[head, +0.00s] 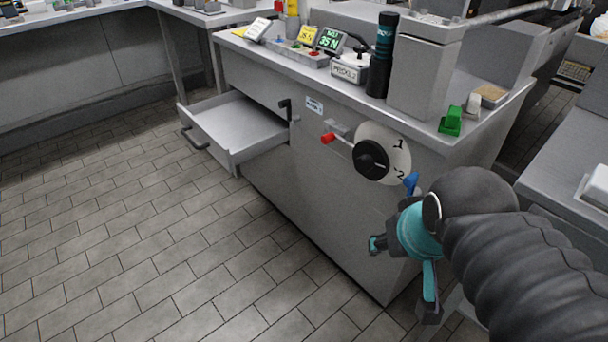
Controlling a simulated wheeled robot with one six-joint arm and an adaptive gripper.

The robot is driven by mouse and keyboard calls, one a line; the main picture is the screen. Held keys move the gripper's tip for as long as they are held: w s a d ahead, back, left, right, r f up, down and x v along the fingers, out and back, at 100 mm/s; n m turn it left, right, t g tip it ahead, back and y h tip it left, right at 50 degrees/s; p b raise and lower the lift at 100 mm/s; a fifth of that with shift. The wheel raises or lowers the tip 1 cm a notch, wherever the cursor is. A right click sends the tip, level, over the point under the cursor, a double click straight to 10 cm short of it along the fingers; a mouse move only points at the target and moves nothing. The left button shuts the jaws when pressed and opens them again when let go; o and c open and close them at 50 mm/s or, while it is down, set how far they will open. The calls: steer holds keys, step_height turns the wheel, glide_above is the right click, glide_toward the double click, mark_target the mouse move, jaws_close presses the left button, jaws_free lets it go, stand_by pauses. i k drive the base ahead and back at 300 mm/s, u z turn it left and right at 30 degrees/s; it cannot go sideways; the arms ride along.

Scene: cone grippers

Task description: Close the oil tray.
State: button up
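The oil tray (236,121) is a grey metal drawer pulled out of the left part of the cabinet front. Its dark handle (191,138) is on the tray's outer left side. My gripper (402,268), teal and dark grey, is at the lower right, in front of the cabinet's right part and well apart from the tray. Its two fingers are spread, with nothing seen between them. My black sleeved arm covers the lower right corner.
The cabinet front (300,195) carries a black dial (371,160), a red-tipped lever (328,138) and a black latch (285,109). A black cylinder (382,60) and a green clip (451,121) stand on top. The tiled floor (150,240) before the tray is clear.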

mark_target(234, 128)
steer(key=z, duration=0.9)
steer(key=k, duration=1.15)
steer(key=u, duration=1.05)
steer(key=i, duration=1)
steer(key=z, duration=0.05)
